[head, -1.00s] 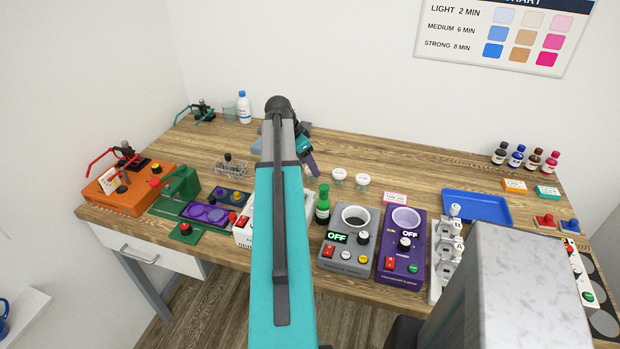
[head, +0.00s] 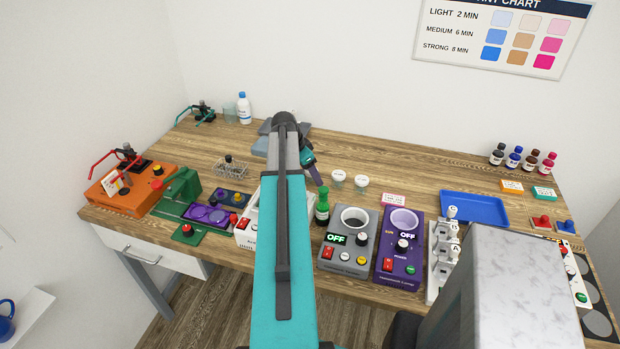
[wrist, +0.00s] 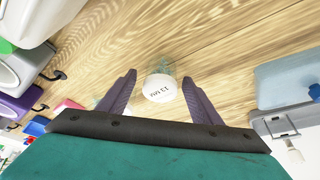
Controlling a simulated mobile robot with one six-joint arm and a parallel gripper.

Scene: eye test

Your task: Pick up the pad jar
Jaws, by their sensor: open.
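Two small jars with white lids stand side by side on the table in the head view, a left one (head: 338,176) and a right one (head: 361,182). I cannot read their labels there, so I cannot tell which is the pad jar. My gripper (head: 318,180) is open, just left of the left jar, with its purple fingers pointing down. In the wrist view, a white-lidded clear jar (wrist: 160,88) shows between the open fingers (wrist: 159,78), apart from both; its lid print is not clearly readable. A fainter clear jar shows partly behind the left finger.
A green bottle (head: 322,205), a grey warmer (head: 347,240) and a purple warmer (head: 401,250) stand in front of the jars. A grey-blue object (wrist: 285,80) is at the wrist view's right.

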